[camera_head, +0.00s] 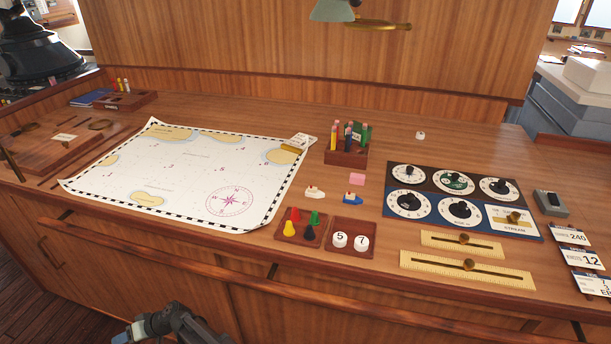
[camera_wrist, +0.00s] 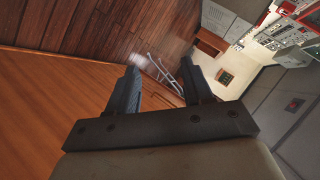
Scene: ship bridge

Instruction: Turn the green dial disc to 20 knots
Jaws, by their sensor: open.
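The green dial disc (camera_head: 456,185) is the top middle of several round dials on the dark dial panel (camera_head: 429,223) at the right of the desk. It has a dark knob at its upper part. Its numbers are too small to read. My gripper shows in the wrist view (camera_wrist: 157,88), open and empty, with its two dark fingers apart. That view looks at the wood floor and wall, not at the desk top. In the head view, part of my arm shows at the bottom, in front of the desk and far from the panel. The fingertips cannot be made out there.
A chart (camera_head: 180,180) covers the desk's left. A pencil box (camera_head: 346,154), a pink eraser (camera_head: 357,179) and small ship models (camera_head: 352,199) stand left of the panel. Brass-knobbed slider rules (camera_head: 467,272) lie in front of it. A grey device (camera_head: 551,203) and cards (camera_head: 582,257) lie right.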

